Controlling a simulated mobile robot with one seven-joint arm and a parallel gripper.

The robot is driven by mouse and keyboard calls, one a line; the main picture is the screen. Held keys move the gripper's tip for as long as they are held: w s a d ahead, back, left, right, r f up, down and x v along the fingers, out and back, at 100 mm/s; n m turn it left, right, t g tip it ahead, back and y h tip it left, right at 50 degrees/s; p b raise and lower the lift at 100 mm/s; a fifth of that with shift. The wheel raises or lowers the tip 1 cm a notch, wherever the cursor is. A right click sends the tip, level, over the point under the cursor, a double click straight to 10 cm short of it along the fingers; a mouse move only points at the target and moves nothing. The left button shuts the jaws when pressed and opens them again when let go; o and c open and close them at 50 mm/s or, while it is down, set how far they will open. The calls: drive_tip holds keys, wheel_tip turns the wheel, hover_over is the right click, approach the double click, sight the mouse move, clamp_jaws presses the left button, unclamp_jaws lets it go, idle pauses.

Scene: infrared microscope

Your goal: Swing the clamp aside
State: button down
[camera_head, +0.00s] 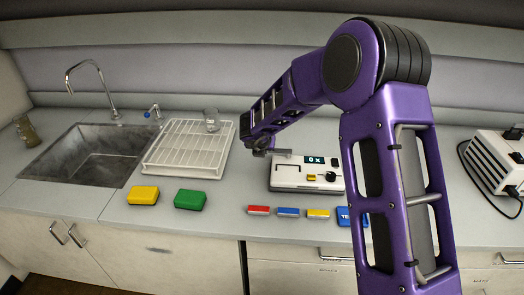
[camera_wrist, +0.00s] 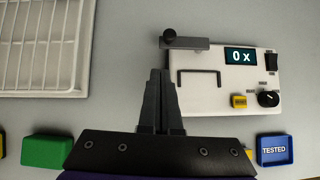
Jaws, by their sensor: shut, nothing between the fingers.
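The white infrared microscope (camera_head: 288,178) stands on the counter, and in the wrist view its body (camera_wrist: 215,95) carries a display reading "0 x". The clamp (camera_wrist: 192,43) is a grey bar with a dark round knob at its left end. It lies along the top left edge of the microscope and sticks out past its left side. My gripper (camera_wrist: 161,72) is shut and empty, its fingertips below the clamp in the wrist view, with a visible gap. In the head view my gripper (camera_head: 260,150) is at the microscope's left back corner.
A black bracket (camera_wrist: 199,77), yellow button (camera_wrist: 239,101) and black dial (camera_wrist: 268,98) are on the microscope. A white dish rack (camera_head: 187,148) stands left, beside the sink (camera_head: 90,150). Yellow (camera_head: 143,195) and green (camera_head: 190,199) blocks and several small coloured pieces lie in front.

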drive_tip(key=p+v, duration=0.1)
drive_tip(key=v, duration=0.7)
drive_tip(key=shift+w+a+r, duration=0.1)
drive_tip(key=shift+w, duration=0.05)
